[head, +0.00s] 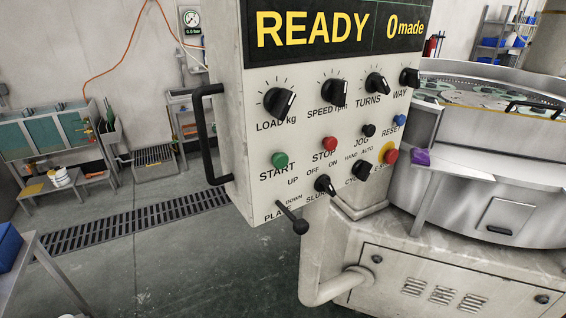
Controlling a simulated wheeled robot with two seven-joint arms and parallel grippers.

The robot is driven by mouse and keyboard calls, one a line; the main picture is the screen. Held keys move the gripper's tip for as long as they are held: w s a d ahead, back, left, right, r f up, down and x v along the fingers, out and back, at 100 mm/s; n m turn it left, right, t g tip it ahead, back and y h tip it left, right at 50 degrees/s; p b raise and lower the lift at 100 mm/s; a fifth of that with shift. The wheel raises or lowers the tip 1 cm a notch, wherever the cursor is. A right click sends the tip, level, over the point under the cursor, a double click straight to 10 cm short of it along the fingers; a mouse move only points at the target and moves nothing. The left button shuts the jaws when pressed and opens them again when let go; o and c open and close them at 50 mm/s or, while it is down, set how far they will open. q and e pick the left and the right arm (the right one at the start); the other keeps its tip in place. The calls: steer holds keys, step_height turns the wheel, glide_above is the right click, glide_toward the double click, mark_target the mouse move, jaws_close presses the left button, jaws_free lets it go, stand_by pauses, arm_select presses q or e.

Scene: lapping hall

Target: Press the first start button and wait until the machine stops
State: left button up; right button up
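A control panel (240,150) fills the middle of the head view. Its dark display (320,28) reads "READY" and "0 made" in yellow. The green START button (280,160) is at the panel's lower left. The red STOP button (330,143) is to its right, then the black JOG button (368,130) and the blue RESET button (400,119). A red emergency button (390,156) on a yellow base is at the lower right. The lapping machine (470,170) stands behind at the right, with pale rings on its top. Neither gripper is in view.
A black handle (207,135) sticks out from the panel's left side. A plate lever (292,218) juts from its lower edge. A purple object (420,158) lies on a small shelf. A table (40,262) is at the lower left. The floor (200,260) between is mostly clear.

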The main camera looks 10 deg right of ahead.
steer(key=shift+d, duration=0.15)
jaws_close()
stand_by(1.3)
